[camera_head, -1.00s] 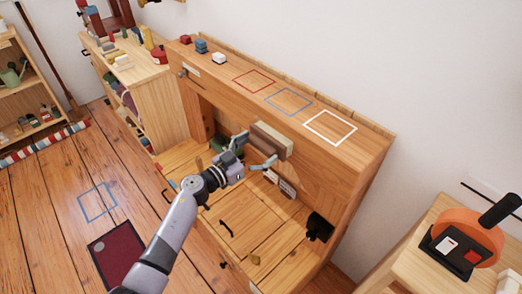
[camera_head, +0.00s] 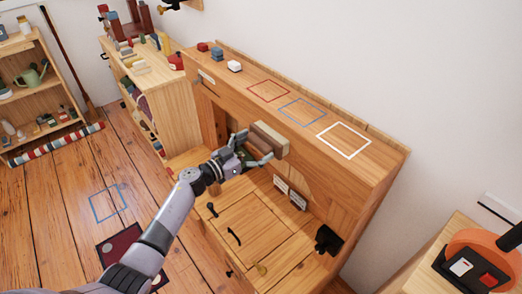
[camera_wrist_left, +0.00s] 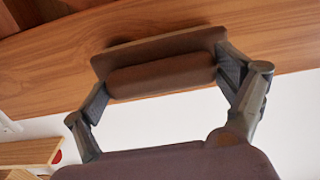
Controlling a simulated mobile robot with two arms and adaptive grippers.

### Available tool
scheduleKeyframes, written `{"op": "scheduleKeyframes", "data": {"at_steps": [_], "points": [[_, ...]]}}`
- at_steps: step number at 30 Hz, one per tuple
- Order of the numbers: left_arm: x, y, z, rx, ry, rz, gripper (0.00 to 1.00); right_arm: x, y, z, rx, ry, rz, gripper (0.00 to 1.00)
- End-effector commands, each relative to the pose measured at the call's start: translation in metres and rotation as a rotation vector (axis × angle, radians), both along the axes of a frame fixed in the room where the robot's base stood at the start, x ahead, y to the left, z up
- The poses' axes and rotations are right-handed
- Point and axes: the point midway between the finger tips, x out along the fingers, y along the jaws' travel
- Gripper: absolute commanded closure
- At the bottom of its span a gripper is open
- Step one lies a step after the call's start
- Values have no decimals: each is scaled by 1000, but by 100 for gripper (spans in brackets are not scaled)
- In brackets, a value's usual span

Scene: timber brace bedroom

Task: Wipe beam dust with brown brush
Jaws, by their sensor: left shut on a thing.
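A brown brush (camera_head: 273,139), a block with a paler side, is held at the upper front of the wooden desk unit (camera_head: 340,185). My left gripper (camera_head: 257,150) is shut on it. In the left wrist view the brush (camera_wrist_left: 160,82) sits between the two fingers of the gripper (camera_wrist_left: 163,76), one at each end. Its flat back part is close to a wooden beam face (camera_wrist_left: 50,75); whether it touches cannot be told. No dust can be made out on the visible wood. My right gripper is not in view.
The desk top carries red, blue and white outlined squares (camera_head: 343,138) and small red, blue and white blocks (camera_head: 234,66). Black-handled items lie on the lower surface (camera_head: 245,215). An orange round device (camera_head: 480,262) stands at right. Shelves (camera_head: 35,90) stand at left.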

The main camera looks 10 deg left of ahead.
Motion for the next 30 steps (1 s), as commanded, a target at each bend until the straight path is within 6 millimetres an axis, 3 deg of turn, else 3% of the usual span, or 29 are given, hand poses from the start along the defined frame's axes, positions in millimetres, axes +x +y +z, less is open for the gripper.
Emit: {"op": "scheduleKeyframes", "data": {"at_steps": [18,30], "points": [[26,29,1,0,-2,0,31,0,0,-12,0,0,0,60],[22,33,3,1,-1,1,31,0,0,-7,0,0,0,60]]}}
